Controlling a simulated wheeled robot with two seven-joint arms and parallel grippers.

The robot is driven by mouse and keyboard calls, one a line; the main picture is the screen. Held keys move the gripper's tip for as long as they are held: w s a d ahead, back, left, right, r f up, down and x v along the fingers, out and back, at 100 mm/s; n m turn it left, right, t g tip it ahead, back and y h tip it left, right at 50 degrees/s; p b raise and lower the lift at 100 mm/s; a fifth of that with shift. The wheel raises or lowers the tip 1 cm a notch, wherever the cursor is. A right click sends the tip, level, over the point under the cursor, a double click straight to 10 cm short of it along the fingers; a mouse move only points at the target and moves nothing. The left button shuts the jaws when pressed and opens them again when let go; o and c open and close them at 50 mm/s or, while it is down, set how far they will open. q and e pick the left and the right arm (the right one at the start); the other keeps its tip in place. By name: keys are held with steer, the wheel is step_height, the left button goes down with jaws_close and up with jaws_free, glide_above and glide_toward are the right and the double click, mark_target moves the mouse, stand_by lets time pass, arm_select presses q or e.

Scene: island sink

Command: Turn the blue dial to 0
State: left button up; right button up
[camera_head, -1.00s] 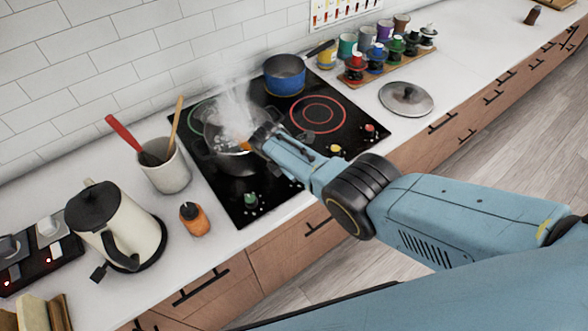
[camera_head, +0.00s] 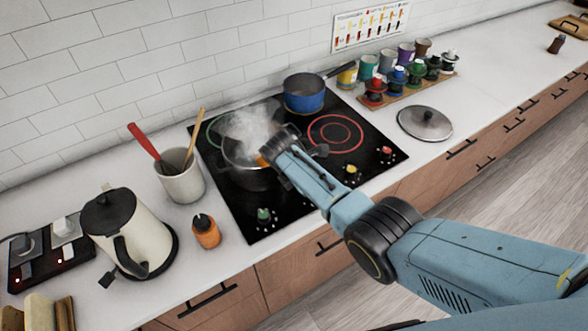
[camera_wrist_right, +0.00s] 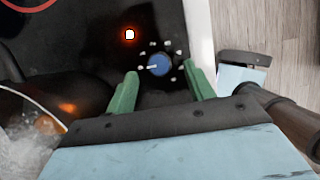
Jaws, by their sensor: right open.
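The blue dial (camera_wrist_right: 159,65) sits on the black cooktop in the right wrist view, with pale marks around it. Its white pointer line faces left in that view. My right gripper (camera_wrist_right: 160,82) is open, its two green fingers on either side of the dial's near side. I cannot tell whether they touch it. In the head view my right arm reaches over the cooktop (camera_head: 232,204), its hand beside the steaming pot (camera_head: 248,180); the fingers and blue dial are hidden there. My left gripper is not in view.
Green (camera_head: 263,214), yellow (camera_head: 352,170) and red (camera_head: 386,150) dials line the cooktop's front edge. A blue saucepan (camera_head: 304,96) stands behind, and a lid (camera_head: 425,123) lies to the right. A utensil crock (camera_head: 180,184), orange bottle (camera_head: 206,232) and kettle (camera_head: 128,232) stand left.

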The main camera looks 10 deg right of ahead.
steer(key=v, duration=1)
steer(key=shift+a+r, duration=0.15)
steer(key=shift+r, duration=0.05)
